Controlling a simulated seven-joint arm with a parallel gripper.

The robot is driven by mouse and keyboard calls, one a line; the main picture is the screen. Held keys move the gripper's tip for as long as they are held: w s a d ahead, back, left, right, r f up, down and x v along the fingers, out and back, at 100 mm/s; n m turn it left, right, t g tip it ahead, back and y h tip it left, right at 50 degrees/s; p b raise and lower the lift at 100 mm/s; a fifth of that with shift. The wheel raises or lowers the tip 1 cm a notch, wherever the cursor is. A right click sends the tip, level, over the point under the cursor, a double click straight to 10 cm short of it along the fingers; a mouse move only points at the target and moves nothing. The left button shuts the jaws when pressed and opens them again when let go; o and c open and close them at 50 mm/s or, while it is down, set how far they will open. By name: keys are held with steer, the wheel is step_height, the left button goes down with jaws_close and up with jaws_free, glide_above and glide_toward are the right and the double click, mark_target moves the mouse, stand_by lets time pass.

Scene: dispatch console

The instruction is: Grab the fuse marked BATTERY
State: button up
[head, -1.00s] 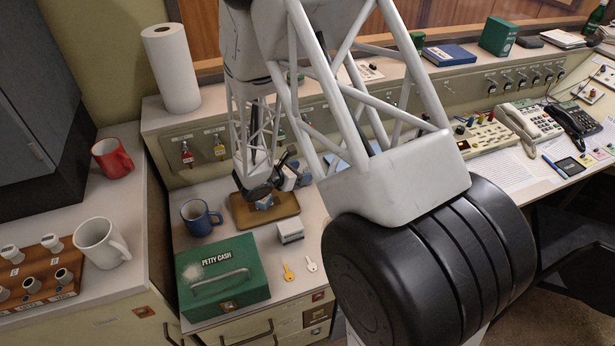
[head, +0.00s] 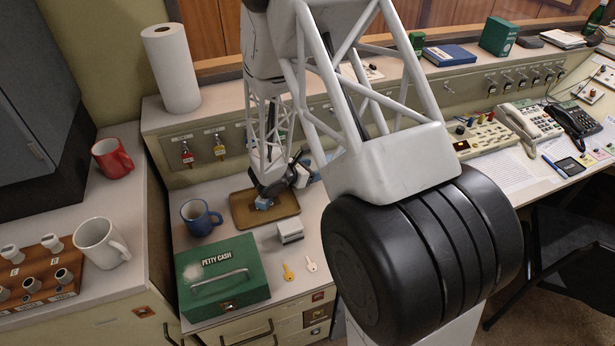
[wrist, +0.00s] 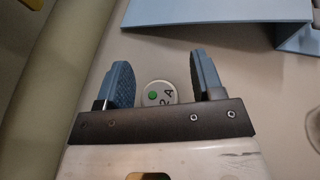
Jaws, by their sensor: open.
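In the wrist view my gripper (wrist: 162,78) is open, its two blue fingers spread apart. A round white cap (wrist: 158,93) with a green dot and the marking "2 A" shows between the fingers, against a pale surface. The fingers stand to its left and right with gaps, and its lower edge is close to the dark gripper bar. I cannot read the word BATTERY in any view. In the head view my gripper end is around the back of the brown tray (head: 243,222), partly hidden by my arm. The cap is not visible there.
A light-blue object (wrist: 220,12) lies close by at the upper right of the wrist view. A wooden rack (head: 50,287) holds several white-capped pieces at left.

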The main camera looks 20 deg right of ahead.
stand_by(0.4)
steer(key=c, duration=1)
steer(key=shift+r, duration=0.15)
steer(key=shift+r, duration=4.85)
